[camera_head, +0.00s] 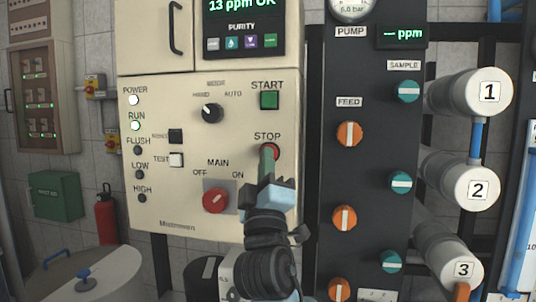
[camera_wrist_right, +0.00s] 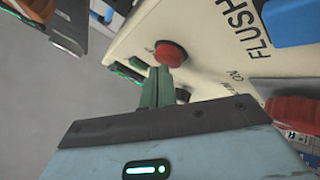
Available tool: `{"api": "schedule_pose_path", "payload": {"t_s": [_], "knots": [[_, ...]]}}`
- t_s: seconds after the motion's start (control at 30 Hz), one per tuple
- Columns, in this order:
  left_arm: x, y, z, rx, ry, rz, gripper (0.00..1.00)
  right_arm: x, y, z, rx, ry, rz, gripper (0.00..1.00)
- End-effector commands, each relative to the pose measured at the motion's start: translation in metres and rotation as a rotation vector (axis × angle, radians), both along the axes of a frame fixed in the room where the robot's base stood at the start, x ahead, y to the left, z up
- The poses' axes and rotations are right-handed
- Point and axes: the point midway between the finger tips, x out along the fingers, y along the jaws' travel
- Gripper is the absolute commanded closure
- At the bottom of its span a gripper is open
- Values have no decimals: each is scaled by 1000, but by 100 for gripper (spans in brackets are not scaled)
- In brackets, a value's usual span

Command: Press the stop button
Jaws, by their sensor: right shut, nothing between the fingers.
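The red stop button (camera_head: 277,151) sits under the STOP label on the cream control panel (camera_head: 190,190) in the head view. My right gripper (camera_head: 267,150) is in front of it, with its green fingers shut and empty, and hides most of the button. In the right wrist view the red button (camera_wrist_right: 171,53) shows as a round domed cap, and the shut fingertips (camera_wrist_right: 163,70) are right at its edge. They look to be touching it or very close; I cannot tell whether it is pressed in. My left gripper is out of view.
The green start button (camera_head: 269,100) is above the stop button. The red main switch (camera_head: 215,200) is at lower left of it, near my wrist. The mode knob (camera_head: 211,113) is at upper left. A dark valve panel (camera_head: 375,75) stands to the right.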

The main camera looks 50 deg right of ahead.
Motion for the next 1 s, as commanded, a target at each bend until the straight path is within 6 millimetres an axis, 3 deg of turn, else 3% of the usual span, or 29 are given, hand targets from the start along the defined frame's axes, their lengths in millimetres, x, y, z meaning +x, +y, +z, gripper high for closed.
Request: {"api": "schedule_pose_path", "payload": {"t_s": [1.0], "knots": [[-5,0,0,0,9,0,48,1,-2,0,0,0,0,100]]}}
